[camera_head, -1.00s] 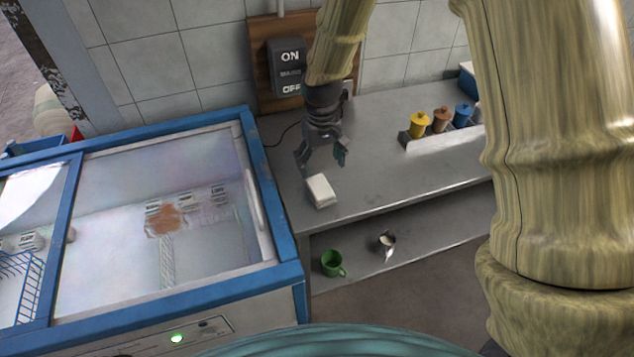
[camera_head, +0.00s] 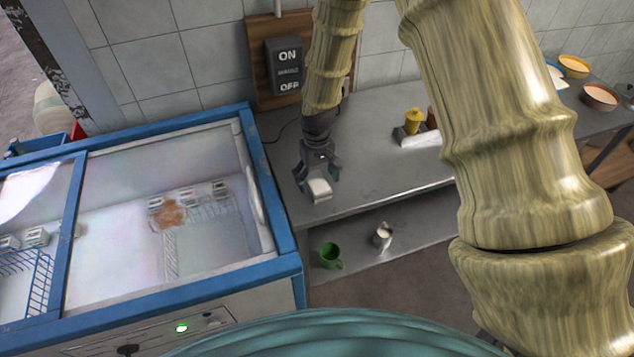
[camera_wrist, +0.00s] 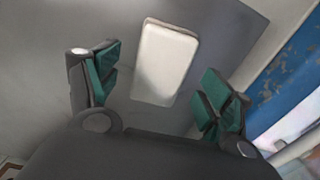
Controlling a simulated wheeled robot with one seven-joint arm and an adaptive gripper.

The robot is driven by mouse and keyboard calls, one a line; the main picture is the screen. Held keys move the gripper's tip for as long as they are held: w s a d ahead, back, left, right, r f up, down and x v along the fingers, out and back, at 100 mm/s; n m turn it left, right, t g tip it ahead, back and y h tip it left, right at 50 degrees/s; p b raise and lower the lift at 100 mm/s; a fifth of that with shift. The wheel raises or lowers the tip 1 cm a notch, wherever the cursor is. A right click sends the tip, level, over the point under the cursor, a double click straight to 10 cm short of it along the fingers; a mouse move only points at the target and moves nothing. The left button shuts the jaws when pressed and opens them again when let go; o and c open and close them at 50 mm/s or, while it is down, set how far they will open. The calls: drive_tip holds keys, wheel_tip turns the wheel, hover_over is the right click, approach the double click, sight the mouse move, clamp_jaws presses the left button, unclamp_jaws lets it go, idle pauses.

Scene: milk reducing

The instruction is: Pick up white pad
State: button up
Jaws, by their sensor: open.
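The white pad (camera_head: 320,190) is a small white block lying on the grey counter (camera_head: 375,190), near its front edge, right of the freezer. My gripper (camera_head: 318,184) is open and low over the pad, with a finger to either side of it in the head view. In the wrist view the pad (camera_wrist: 165,62) lies ahead, between and a little beyond the two green-padded fingers of my gripper (camera_wrist: 158,88). It appears apart from both fingers. The exact height above the pad cannot be told.
A blue-framed glass-top freezer (camera_head: 285,240) stands close on the left. A green mug (camera_head: 330,256) and a small metal jug (camera_head: 383,237) sit on the shelf below. A yellow-lidded pot (camera_head: 413,121) stands at the back right. An ON/OFF switch box (camera_head: 288,66) is on the wall.

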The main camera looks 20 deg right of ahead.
drive_tip(key=shift+s+f, duration=0.15)
drive_tip(key=shift+f, duration=0.4)
drive_tip(key=shift+f+p, duration=0.3)
drive_tip(key=shift+f, duration=0.2)
drive_tip(key=c, duration=1.1)
